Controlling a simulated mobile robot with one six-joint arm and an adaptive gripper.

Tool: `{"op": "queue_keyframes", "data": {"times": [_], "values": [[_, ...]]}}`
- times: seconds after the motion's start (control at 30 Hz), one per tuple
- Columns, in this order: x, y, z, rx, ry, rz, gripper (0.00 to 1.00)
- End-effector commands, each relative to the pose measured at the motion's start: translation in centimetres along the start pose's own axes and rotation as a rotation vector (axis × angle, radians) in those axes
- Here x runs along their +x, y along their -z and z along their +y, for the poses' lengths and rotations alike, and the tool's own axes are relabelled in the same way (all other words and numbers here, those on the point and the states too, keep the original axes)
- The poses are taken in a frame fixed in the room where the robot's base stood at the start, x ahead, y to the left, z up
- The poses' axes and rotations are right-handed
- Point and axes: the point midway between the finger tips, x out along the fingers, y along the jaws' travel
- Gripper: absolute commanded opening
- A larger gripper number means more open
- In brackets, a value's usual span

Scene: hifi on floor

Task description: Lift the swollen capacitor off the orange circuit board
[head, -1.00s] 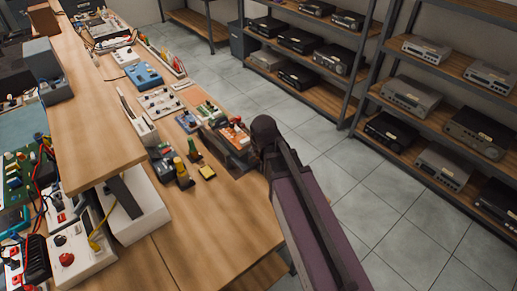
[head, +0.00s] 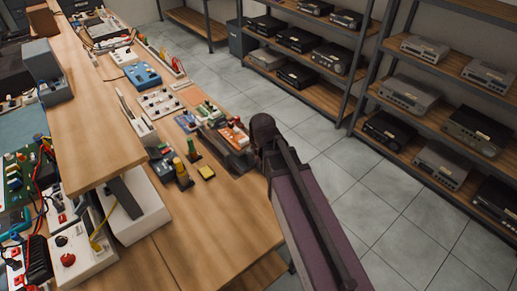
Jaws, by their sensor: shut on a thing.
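The orange circuit board (head: 236,133) lies near the right edge of the wooden bench, among other small boards, with small parts standing on it. My arm reaches in from the lower right. My grey gripper (head: 226,143) is at the near side of the orange board, low over the bench, and hides part of that area. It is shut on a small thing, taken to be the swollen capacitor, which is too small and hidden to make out. Whether it touches the board cannot be told.
A blue board (head: 187,121) lies left of the orange one. Coloured upright parts (head: 181,168) and a yellow block (head: 206,173) stand nearer. A raised wooden shelf (head: 85,95) runs along the left. Metal racks with hi-fi units (head: 410,90) stand right, across clear tiled floor.

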Motion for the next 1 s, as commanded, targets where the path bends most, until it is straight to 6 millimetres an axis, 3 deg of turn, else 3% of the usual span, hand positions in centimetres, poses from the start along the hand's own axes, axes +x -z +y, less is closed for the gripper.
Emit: {"op": "queue_keyframes", "data": {"times": [1.0], "values": [[-2.8, 1.2, 0.0, 0.000, 0.000, 0.000, 0.11]]}}
